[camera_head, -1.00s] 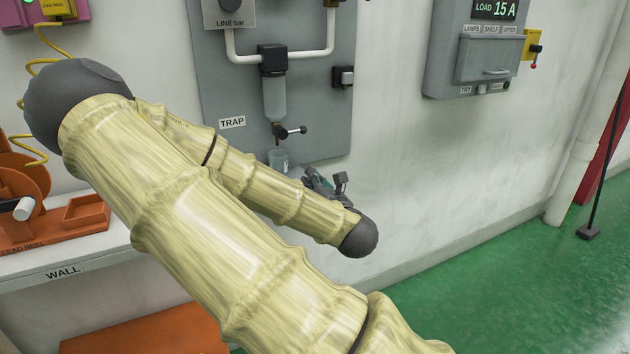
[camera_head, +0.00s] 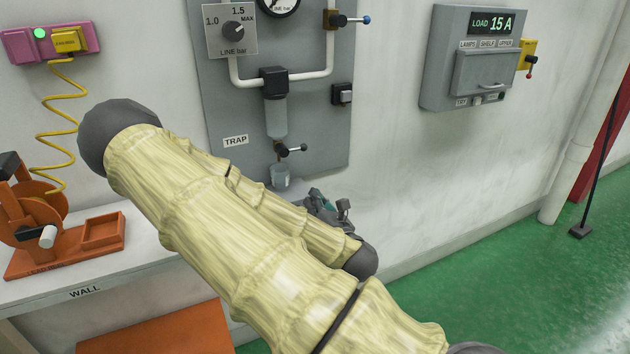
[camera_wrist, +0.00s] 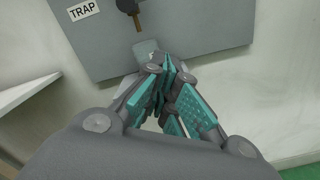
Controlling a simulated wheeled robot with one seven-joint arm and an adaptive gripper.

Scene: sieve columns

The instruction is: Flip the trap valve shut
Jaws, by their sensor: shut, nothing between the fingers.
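The trap valve (camera_head: 283,149) sits under the clear bowl of the trap on the grey wall panel. It has a brass body and a short black lever ending in a dark knob, which points to the right, roughly level. My gripper (camera_head: 328,205) is below and right of the valve, apart from it and partly hidden by my arm. In the wrist view, my gripper's teal-padded fingers (camera_wrist: 166,78) are shut and empty. The valve's brass spout (camera_wrist: 138,20) and dark part show at the top edge there, with the lever largely out of frame.
A clear cup (camera_head: 280,177) stands under the valve, close to my gripper. A white shelf (camera_head: 140,264) with an orange reel (camera_head: 35,225) is on the left. A grey load box (camera_head: 470,60) hangs on the right. The wall between panel and box is clear.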

